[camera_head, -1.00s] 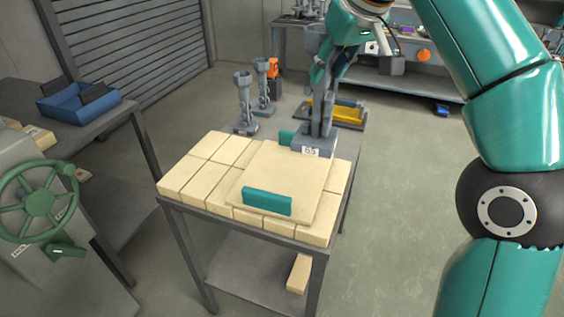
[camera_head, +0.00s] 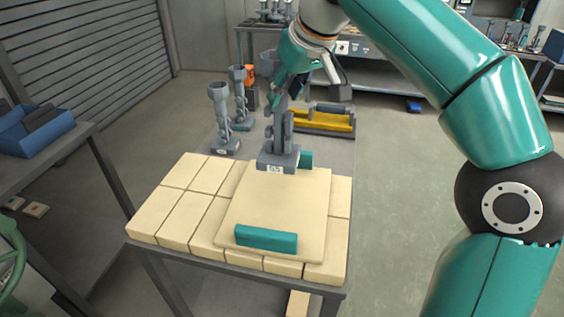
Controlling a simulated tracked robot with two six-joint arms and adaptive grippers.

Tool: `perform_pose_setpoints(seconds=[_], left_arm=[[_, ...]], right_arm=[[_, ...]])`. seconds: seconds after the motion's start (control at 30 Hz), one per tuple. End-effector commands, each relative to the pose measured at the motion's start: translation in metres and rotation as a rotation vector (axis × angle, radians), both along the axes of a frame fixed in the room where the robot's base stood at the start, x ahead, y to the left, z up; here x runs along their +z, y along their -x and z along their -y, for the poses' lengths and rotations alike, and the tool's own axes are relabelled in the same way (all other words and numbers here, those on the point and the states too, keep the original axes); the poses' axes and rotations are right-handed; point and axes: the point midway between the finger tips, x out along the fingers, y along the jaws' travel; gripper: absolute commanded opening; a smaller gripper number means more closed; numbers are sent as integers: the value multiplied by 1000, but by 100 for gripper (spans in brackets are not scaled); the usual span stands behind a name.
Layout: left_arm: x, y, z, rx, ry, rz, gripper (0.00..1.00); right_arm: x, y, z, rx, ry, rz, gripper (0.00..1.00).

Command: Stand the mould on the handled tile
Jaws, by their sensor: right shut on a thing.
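The mould (camera_head: 278,160) is grey, with a flat base carrying a white label and an upright stem. My right gripper (camera_head: 281,98) is shut on its upper part and holds it upright. The handled tile (camera_head: 272,204) is a flat cream slab with a teal handle (camera_head: 266,239) at its near edge and another (camera_head: 306,160) at its far edge. The mould's base overlaps the tile's far edge in the picture, left of the far handle and partly covering it. I cannot tell whether the base touches the tile. My left gripper is not in view.
Cream bricks (camera_head: 170,212) cover the table's near part, under the tile. Two similar grey moulds (camera_head: 222,115) (camera_head: 240,95) stand behind, to the left. A yellow tray (camera_head: 322,122) lies behind, to the right. A blue bin (camera_head: 35,132) sits on a side table at the left.

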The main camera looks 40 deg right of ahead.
Motion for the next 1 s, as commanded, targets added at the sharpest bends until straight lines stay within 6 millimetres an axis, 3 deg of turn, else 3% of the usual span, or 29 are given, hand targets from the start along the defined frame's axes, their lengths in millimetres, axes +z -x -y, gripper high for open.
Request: perform_pose_setpoints(seconds=[0.03, 0.1, 0.3, 0.53, 0.8, 1.0], left_arm=[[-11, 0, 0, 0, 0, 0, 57], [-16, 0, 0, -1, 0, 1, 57], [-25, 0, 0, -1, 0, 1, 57], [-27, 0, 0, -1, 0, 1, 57], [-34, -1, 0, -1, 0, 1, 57], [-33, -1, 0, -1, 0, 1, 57]], right_arm=[[-19, 2, 1, -2, 0, -1, 0], [-37, 2, 2, -4, 0, -2, 0], [-73, 2, 2, -6, 0, -1, 0], [-89, 2, 2, -4, 0, 0, 0], [-120, 2, 3, -6, 0, 1, 0], [-122, 2, 3, -6, 0, 1, 0]])
